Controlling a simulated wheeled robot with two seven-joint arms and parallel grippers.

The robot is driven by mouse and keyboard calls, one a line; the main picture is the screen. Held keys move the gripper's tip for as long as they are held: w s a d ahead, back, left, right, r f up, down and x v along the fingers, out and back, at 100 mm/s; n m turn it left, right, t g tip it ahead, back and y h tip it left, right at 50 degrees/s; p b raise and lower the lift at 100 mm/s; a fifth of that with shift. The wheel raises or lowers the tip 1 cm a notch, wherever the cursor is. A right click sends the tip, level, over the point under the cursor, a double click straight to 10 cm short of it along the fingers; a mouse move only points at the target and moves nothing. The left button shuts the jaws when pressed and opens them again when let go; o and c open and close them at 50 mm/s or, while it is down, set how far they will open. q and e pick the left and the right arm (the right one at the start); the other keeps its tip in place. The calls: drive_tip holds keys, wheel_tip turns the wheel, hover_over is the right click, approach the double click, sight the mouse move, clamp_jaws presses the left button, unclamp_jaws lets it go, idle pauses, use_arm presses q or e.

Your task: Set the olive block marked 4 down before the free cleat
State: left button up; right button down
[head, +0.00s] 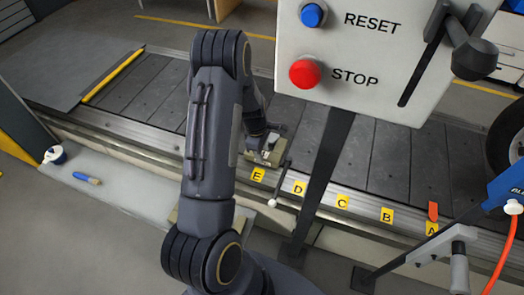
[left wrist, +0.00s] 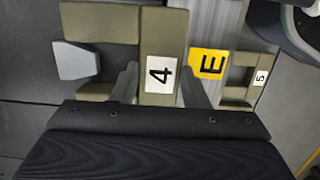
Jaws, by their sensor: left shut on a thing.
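The olive block marked 4 (left wrist: 165,30) is between the two fingers of my left gripper (left wrist: 160,92), which is shut on it. Its white number label faces up in the left wrist view. Two olive arms reach left from it, one on each side of a grey cleat (left wrist: 75,60); I cannot tell whether they touch. In the head view my left gripper (head: 264,135) holds the olive block (head: 268,154) over the near side of the slat conveyor (head: 338,165), by yellow tag E (head: 258,174). My right gripper is not in view.
An olive block marked 5 (left wrist: 237,60) lies beyond tag E in the left wrist view. The control panel (head: 365,95) and its dark post (head: 325,185) stand right of my left arm. Tags D, C, B and A line the rail. A brush (head: 88,178) lies on the ledge.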

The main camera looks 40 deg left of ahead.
use_arm(q)
drive_tip(key=shift+f, duration=0.15)
drive_tip(key=o, duration=1.4)
drive_tip(key=r, duration=0.2)
drive_tip(key=r+p, duration=0.1)
drive_tip(key=r, duration=0.2)
drive_tip(key=a+r+p, duration=0.1)
drive_tip(key=r, duration=0.1)
drive_tip(key=shift+s+r, duration=0.15)
drive_tip(key=shift+r, duration=0.2)
